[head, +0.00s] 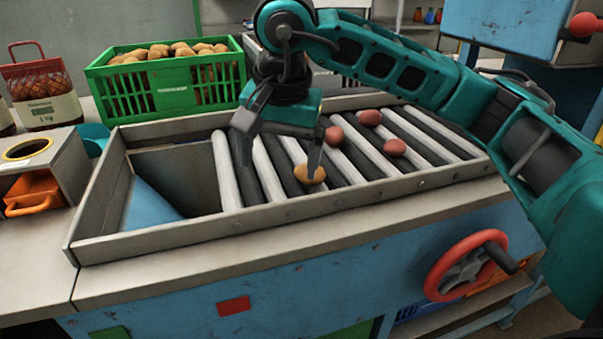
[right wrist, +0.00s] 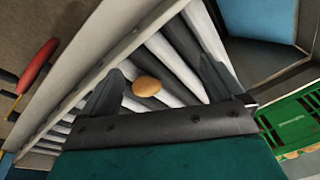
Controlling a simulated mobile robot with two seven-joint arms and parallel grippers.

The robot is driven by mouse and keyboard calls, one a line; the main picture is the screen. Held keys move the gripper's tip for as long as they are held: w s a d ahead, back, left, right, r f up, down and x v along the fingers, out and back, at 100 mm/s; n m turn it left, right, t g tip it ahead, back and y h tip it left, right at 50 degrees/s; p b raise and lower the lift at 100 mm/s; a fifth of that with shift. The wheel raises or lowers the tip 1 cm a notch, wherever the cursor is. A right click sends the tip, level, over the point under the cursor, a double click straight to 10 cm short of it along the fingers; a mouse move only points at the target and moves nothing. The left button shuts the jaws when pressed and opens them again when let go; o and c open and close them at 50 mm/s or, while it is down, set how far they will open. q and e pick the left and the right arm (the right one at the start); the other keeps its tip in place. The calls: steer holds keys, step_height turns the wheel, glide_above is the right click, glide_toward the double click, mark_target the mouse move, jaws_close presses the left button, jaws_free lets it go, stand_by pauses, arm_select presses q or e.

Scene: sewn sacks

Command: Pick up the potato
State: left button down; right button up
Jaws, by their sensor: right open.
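A tan potato (head: 309,176) lies on the black and white rollers (head: 227,172) near the front rail of the sorting table. My right gripper (head: 279,172) is open above the rollers, pointing down. In the head view one of its fingers overlaps the potato. In the right wrist view the potato (right wrist: 147,87) shows between the two open fingers (right wrist: 160,75), closer to the left one. Whether a finger touches it I cannot tell. My left gripper is not in view.
Three reddish, potato-like items (head: 394,147) lie on the rollers farther right and back. A green crate (head: 170,85) full of potatoes stands behind the table. A blue chute (head: 145,203) opens left of the rollers. The metal rim (head: 200,237) borders the rollers; a red handwheel (head: 468,278) is in front.

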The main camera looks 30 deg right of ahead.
steer(key=w+d+r+h, duration=0.2)
steer(key=d+r+h, duration=0.1)
steer(key=d, duration=0.3)
steer(key=shift+t, duration=0.4)
steer(key=b+x, duration=0.1)
steer(key=x, duration=0.5)
steer(key=shift+s+f, duration=0.1)
steer(key=shift+f, duration=0.1)
steer(key=x, duration=0.2)
steer(key=b+x, duration=0.1)
steer(key=x, duration=0.2)
steer(key=shift+a+f, duration=0.2)
steer(key=shift+f, duration=0.2)
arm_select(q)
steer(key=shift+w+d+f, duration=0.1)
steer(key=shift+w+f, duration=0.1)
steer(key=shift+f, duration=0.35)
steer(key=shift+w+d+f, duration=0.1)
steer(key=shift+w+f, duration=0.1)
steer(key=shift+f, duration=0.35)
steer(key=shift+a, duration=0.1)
arm_select(e)
steer(key=c, duration=1.2)
